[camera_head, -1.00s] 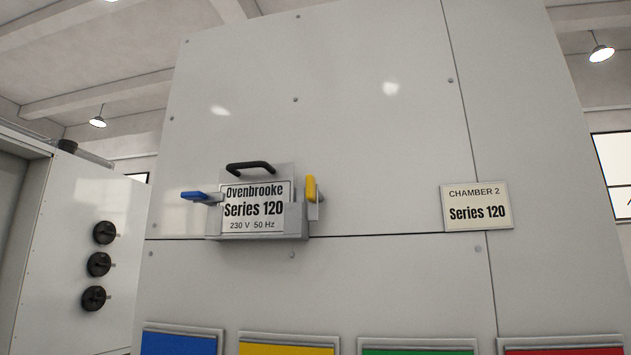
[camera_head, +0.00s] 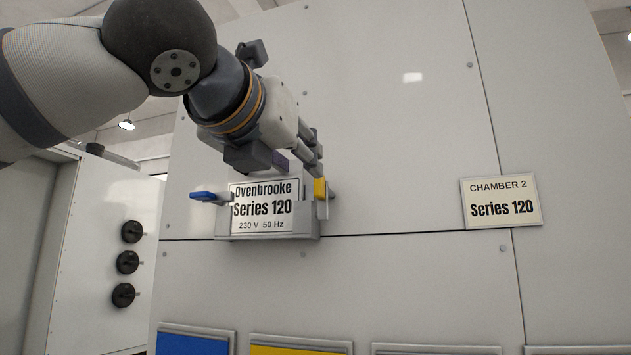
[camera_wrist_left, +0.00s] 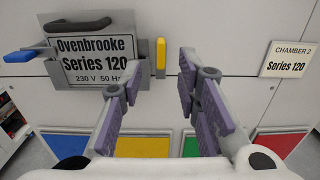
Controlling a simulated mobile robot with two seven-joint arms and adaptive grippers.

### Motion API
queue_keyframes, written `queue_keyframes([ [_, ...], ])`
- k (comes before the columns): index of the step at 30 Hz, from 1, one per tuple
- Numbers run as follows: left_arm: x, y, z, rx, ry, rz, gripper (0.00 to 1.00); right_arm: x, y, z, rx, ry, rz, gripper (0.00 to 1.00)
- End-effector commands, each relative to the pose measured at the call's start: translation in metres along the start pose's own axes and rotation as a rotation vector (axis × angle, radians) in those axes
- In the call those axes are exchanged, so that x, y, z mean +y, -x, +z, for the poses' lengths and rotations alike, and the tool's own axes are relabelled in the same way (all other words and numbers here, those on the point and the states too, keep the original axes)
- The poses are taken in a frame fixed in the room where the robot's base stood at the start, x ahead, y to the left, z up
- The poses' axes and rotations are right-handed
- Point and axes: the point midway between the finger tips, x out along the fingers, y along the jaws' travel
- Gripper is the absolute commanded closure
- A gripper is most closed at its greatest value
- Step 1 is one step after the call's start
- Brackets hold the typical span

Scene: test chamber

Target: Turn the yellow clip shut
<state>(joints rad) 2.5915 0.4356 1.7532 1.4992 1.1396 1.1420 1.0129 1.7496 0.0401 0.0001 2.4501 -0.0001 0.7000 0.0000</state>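The yellow clip (camera_head: 320,188) stands upright at the right edge of a grey holder (camera_head: 268,237) on the chamber's wall panel. It also shows in the left wrist view (camera_wrist_left: 160,57). The holder carries a plate (camera_head: 262,207) reading "Ovenbrooke Series 120". My left gripper (camera_head: 316,168) reaches in from the upper left, close to the yellow clip. In the left wrist view its fingers (camera_wrist_left: 160,80) are spread, with the clip seen between them, not gripped. I cannot tell whether a finger touches it. My right gripper is not in view.
A blue clip (camera_head: 206,196) sticks out level at the holder's left. A black handle (camera_wrist_left: 76,24) sits above the plate. A "Chamber 2" sign (camera_head: 501,201) is at the right. Coloured panels line the bottom. Black knobs (camera_head: 127,262) are on the left. The panel between holder and sign is clear.

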Motion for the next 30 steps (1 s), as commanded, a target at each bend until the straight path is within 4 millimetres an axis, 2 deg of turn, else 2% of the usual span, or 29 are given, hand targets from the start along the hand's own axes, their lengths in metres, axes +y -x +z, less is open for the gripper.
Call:
queue_keyframes([
  [1, -0.001, -0.015, -0.002, 0.004, 0.0, 0.0, 0.7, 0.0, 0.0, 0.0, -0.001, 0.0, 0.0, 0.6],
  [4, -0.001, -0.039, -0.001, 0.003, -0.001, 0.0, 0.7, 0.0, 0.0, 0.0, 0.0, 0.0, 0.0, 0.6],
  [10, -0.001, -0.068, 0.0, -0.001, -0.004, 0.0, 0.7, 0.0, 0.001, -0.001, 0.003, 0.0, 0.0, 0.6],
  [19, -0.001, -0.074, 0.0, -0.002, -0.006, 0.0, 0.7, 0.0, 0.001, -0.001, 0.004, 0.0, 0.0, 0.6],
  [20, -0.001, -0.074, 0.0, -0.002, -0.006, 0.0, 0.72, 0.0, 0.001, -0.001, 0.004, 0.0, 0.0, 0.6],
  [21, 0.0, -0.074, 0.0, -0.002, -0.006, 0.0, 0.81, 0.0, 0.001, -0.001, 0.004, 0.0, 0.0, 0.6],
  [24, 0.0, -0.074, 0.0, -0.002, -0.006, 0.0, 1.0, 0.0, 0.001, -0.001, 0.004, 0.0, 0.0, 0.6],
  [30, 0.0, -0.074, 0.0, -0.001, -0.007, 0.001, 1.0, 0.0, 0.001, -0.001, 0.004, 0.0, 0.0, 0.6],
])
